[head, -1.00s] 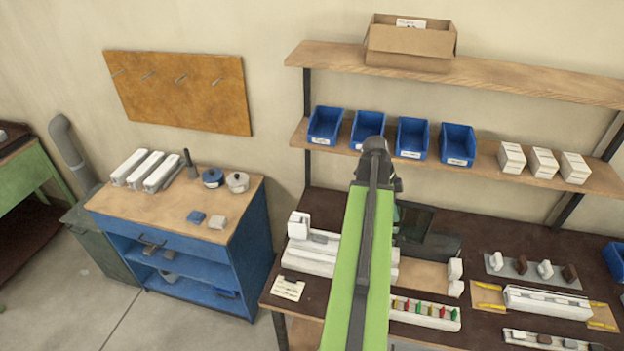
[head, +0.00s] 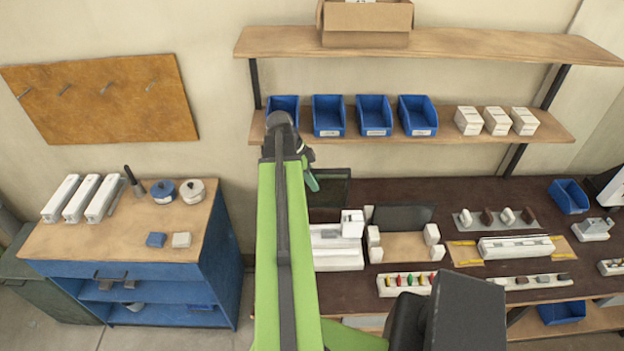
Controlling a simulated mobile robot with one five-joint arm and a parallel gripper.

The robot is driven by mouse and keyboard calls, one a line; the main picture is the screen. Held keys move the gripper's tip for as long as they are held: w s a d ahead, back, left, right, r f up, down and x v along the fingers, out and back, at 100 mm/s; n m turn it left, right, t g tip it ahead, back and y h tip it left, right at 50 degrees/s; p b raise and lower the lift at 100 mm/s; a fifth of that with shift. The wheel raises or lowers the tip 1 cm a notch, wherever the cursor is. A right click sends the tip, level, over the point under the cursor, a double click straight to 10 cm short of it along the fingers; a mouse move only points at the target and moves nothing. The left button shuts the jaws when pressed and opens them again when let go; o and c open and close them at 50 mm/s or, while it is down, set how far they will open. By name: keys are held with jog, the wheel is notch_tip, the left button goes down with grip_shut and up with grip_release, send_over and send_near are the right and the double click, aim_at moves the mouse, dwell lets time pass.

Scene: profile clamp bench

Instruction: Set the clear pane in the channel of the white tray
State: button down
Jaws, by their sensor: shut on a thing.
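The clear pane (head: 332,192) is a see-through sheet that looks dark against the bench. It is just right of my raised green arm, above the back of the dark bench. My gripper (head: 312,181) shows only in part beside the arm and is shut on the pane's left side; the arm hides the rest of the grip. The long white tray (head: 516,248), with a channel along it, appears to be the piece on a wooden board at the bench's right. The pane is well to the left of this tray and apart from it.
Left of the tray are a wooden board with white blocks (head: 432,234), a dark panel (head: 403,217), a rack of coloured pieces (head: 405,284) and a white fixture (head: 338,258). Blue bins (head: 373,115) stand on the shelf above. A blue cabinet (head: 150,270) stands left.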

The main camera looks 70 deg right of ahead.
aim_at(313, 197)
notch_tip(313, 197, down, 6)
jog(key=b, duration=0.6)
jog(key=shift+d+f, duration=0.1)
jog(key=shift+f, duration=0.15)
jog(key=shift+f+b, duration=0.15)
jog(key=shift+b, duration=0.25)
dwell(0.7)
jog(key=shift+f+b, duration=0.6)
notch_tip(313, 197, down, 8)
jog(key=b, duration=0.8)
dwell(1.7)
jog(key=c, duration=1.2)
grip_release()
jog(key=shift+o, duration=0.2)
